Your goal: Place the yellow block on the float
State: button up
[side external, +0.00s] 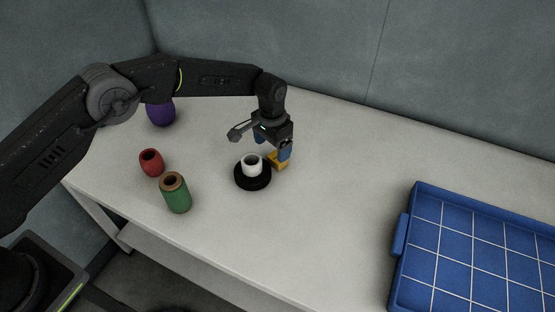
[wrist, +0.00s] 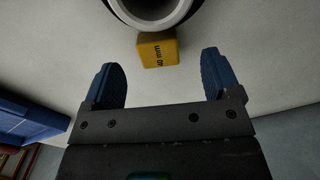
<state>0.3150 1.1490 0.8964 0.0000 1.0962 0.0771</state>
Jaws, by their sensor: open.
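The yellow block (side external: 278,162) is on the table, close behind and to the right of a white hollow cylinder (side external: 252,168) that stands on a black disc (side external: 252,184). In the wrist view the yellow block (wrist: 158,51), marked "40 mm", lies just beyond the fingertips, near the white ring (wrist: 150,22). I cannot tell whether the block touches the black disc. My gripper (side external: 272,147) is open and empty above the block; its blue fingers partly cover it in the side view. I cannot tell for sure which object is the float.
A red hollow piece (side external: 152,163), a green cylinder with a brown top (side external: 177,196) and a purple rounded piece (side external: 161,114) stand to the left. A blue gridded tray (side external: 398,236) is at the right. The table between the disc and the tray is clear.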

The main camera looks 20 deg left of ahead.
aim_at(274, 159)
jog(key=shift+d+f, duration=0.15)
jog(key=shift+f, duration=1.2)
jog(key=shift+d+f, duration=0.1)
jog(key=shift+f, duration=1.25)
jog(key=shift+c, duration=0.4)
jog(key=c, duration=1)
jog(key=shift+r, duration=0.1)
jog(key=shift+r, duration=0.1)
